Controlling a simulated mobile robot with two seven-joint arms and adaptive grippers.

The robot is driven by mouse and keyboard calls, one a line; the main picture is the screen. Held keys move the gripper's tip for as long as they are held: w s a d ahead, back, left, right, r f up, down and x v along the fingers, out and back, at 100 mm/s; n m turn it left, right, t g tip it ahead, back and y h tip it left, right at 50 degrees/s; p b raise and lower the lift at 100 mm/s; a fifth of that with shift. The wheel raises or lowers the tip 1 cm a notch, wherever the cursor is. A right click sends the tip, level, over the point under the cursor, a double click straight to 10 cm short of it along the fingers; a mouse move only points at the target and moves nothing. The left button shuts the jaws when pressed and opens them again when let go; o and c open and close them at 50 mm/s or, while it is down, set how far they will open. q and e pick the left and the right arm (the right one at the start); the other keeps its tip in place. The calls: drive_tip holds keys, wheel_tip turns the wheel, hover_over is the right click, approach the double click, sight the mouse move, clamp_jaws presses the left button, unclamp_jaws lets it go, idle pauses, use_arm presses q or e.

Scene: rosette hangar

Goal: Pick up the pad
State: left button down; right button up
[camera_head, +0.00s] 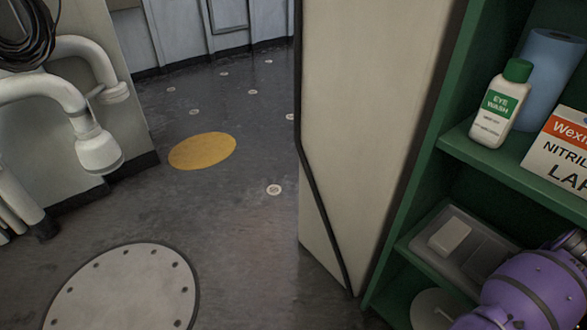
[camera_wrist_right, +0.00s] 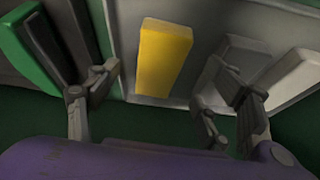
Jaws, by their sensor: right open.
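A yellow block-shaped pad (camera_wrist_right: 163,58) lies in a grey tray (camera_wrist_right: 207,20) in the right wrist view. A pale block (camera_wrist_right: 288,78) lies to its right there. In the head view a pale block (camera_head: 449,237) lies in the tray (camera_head: 425,250) on a green shelf; the yellow pad does not show there. My right gripper (camera_wrist_right: 160,95) is open, its fingers spread to either side of the yellow pad, with nothing held. My purple right arm (camera_head: 535,290) covers the tray's right part in the head view. My left gripper is not in view.
White pipes (camera_head: 90,140) stand far left. Floor between is open.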

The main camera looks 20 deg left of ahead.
drive_tip(key=shift+w+d+f, duration=0.1)
drive_tip(key=shift+w+d, duration=0.15)
drive_tip(key=shift+w, duration=0.2)
drive_tip(key=b+x, duration=0.2)
drive_tip(key=x, duration=0.2)
drive_tip(key=shift+d+f, duration=0.1)
drive_tip(key=shift+f, duration=0.15)
drive_tip(key=shift+w+f, duration=0.1)
drive_tip(key=shift+f, duration=0.05)
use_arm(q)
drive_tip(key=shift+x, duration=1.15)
use_arm(e)
drive_tip(key=c, duration=1.2)
drive_tip(key=shift+o, duration=0.2)
